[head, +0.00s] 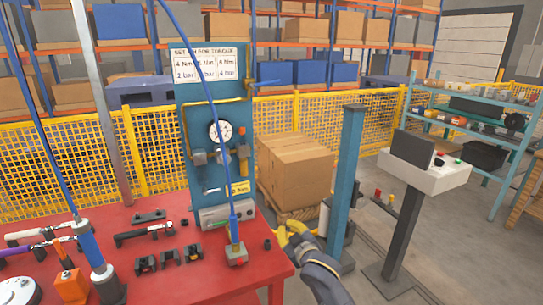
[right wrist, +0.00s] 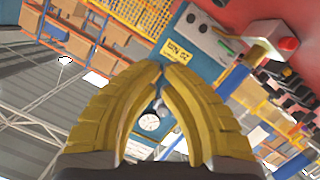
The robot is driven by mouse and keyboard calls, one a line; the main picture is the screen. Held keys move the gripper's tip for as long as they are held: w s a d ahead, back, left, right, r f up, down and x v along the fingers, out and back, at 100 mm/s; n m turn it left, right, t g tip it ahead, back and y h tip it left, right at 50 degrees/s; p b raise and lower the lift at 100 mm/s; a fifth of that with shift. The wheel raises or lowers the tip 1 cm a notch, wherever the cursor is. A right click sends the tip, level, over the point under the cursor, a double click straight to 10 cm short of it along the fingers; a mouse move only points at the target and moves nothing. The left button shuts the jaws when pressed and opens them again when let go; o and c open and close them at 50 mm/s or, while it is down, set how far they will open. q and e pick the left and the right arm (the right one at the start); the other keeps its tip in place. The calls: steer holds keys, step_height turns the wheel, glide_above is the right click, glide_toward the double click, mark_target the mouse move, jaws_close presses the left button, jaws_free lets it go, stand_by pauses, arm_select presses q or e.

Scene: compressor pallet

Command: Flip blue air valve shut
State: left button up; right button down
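The blue upright panel (head: 202,125) stands behind the red table and carries pipes, a round gauge (head: 220,131) and fittings. A blue lever (head: 268,84) sticks out roughly level from its upper right side; it looks like the air valve's handle. A small pale lever (head: 211,190) sits lower down. My right gripper (head: 284,232) is near the table's right corner, below and right of the panel, apart from both levers. In the right wrist view its yellow fingers (right wrist: 161,72) meet at the tips with nothing between them. The gauge (right wrist: 149,121) shows beyond them. My left gripper is not visible.
The red table (head: 185,275) holds several tools and black holders. A blue hose tool (head: 235,245) hangs in front of the panel. Cartons (head: 295,165) on a pallet stand behind my right gripper. A blue post (head: 347,180) and a control console (head: 425,170) stand to the right.

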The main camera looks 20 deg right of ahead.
steer(key=w+r+t+y, duration=0.1)
steer(key=w+r+t, duration=0.1)
steer(key=w+r, duration=0.4)
steer(key=w+r+t, duration=0.1)
steer(key=w+r, duration=0.2)
steer(key=r, duration=0.5)
step_height(320, 180, up, 36)
steer(key=m+t+y, duration=0.3)
steer(key=t, duration=0.2)
glide_above(265, 83)
steer(key=s+d, duration=0.2)
steer(key=shift+w+f, duration=0.2)
steer(key=shift+f, duration=0.9)
steer(key=shift+w+f, duration=0.15)
steer(key=shift+f, duration=0.9)
steer(key=shift+f+h, duration=0.1)
steer(key=shift+h, duration=0.2)
